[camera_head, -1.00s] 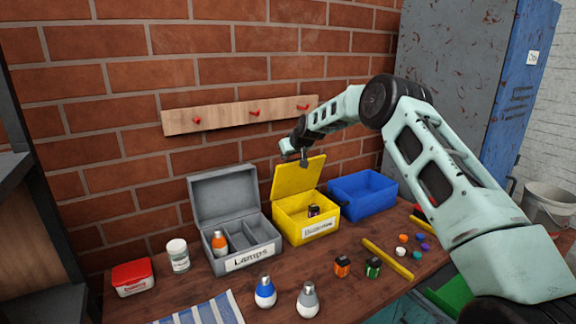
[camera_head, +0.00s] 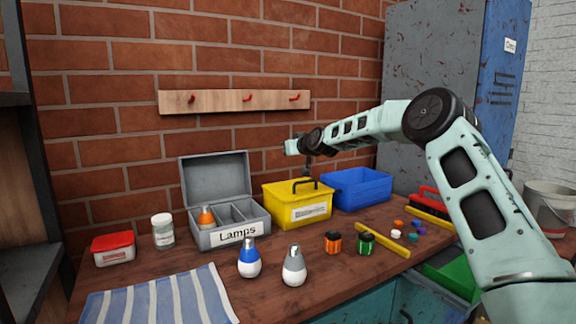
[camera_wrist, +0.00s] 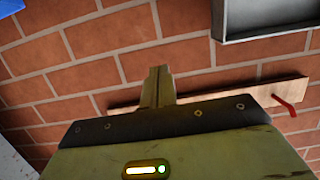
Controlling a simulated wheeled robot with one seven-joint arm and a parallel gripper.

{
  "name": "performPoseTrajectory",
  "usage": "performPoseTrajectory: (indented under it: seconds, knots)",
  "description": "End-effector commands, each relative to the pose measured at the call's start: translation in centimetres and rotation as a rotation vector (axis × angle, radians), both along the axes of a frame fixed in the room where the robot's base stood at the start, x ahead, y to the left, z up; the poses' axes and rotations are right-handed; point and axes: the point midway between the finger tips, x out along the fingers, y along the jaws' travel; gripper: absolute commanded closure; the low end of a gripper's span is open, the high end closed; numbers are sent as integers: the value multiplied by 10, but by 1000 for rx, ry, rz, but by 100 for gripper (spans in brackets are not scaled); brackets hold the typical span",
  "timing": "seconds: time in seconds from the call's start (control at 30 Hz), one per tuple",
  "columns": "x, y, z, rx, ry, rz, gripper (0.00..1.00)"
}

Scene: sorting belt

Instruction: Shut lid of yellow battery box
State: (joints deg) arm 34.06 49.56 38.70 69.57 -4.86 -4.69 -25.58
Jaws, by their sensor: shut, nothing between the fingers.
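The yellow battery box (camera_head: 285,212) stands on the workbench between the grey lamps box and the blue bin. Its lid (camera_head: 296,190) lies down over the box, with a dark handle on top, and the inside is hidden. My gripper (camera_head: 308,172) is above the lid's back part in the head view, close to the handle; I cannot tell whether it touches. In the wrist view my gripper (camera_wrist: 158,72) shows its fingers together with nothing between them, in front of the brick wall.
The grey lamps box (camera_head: 262,222) stands open at left with an orange bulb inside. The blue bin (camera_head: 362,190) is close at right. Two bulbs, two batteries (camera_head: 366,242) and several coloured caps lie in front. A wooden peg rail (camera_head: 220,102) is on the wall behind.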

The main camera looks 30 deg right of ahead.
Motion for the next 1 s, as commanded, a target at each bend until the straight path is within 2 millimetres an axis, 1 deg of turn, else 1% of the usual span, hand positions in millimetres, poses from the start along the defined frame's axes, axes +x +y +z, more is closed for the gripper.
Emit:
performPoseTrajectory:
  seconds: [0.03, 0.67, 1.0]
  knots:
    - [-3, -1, -14, 1, -23, -1, 100]
    - [-39, -2, -42, 10, -310, 0, 100]
    - [-57, -2, -61, 15, -469, 1, 100]
